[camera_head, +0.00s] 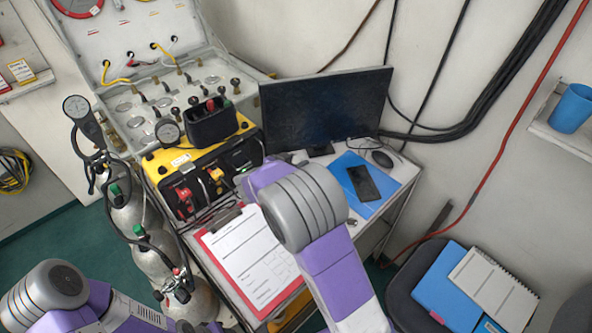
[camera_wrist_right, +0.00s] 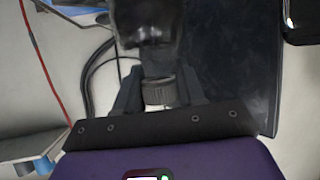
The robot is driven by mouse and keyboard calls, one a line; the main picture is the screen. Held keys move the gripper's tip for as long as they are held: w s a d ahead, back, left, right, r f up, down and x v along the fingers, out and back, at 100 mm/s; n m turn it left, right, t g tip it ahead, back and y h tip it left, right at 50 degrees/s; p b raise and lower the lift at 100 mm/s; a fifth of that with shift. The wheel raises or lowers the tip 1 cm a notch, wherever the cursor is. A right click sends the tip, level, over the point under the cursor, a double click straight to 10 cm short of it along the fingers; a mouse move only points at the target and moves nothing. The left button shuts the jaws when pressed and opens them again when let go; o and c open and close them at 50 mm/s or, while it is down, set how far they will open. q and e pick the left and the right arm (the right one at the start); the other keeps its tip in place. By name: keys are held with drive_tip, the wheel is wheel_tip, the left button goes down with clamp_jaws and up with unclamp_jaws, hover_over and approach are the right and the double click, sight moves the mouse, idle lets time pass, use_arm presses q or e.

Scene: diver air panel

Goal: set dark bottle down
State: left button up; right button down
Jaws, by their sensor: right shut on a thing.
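The dark bottle (camera_wrist_right: 150,28) shows in the right wrist view, glossy and nearly black, with a ribbed grey cap (camera_wrist_right: 159,92). My right gripper (camera_wrist_right: 160,95) is shut on the cap, one finger on each side. The wrist picture is upside down, so the bottle's body hangs below the fingers. Its base is cut off by the picture edge, and I cannot tell whether it touches anything. In the head view my right forearm hides the bottle and the fingertips. Only part of my left arm shows at the bottom left; its gripper is out of view.
A monitor (camera_head: 325,108) stands behind my right arm. A clipboard (camera_head: 252,262), a blue folder (camera_head: 345,165) with a dark phone (camera_head: 363,183), and a yellow air panel case (camera_head: 160,165) crowd the bench. Gas cylinders (camera_head: 160,262) stand left. A chair (camera_head: 405,280) holds notebooks.

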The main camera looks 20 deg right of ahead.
wheel_tip(320, 180, down, 2)
drive_tip(key=shift+f, duration=0.1)
drive_tip(key=c, duration=0.6)
unclamp_jaws()
drive_tip(key=shift+c, duration=0.2)
drive_tip(key=p+v, duration=0.2)
drive_tip(key=v, duration=1)
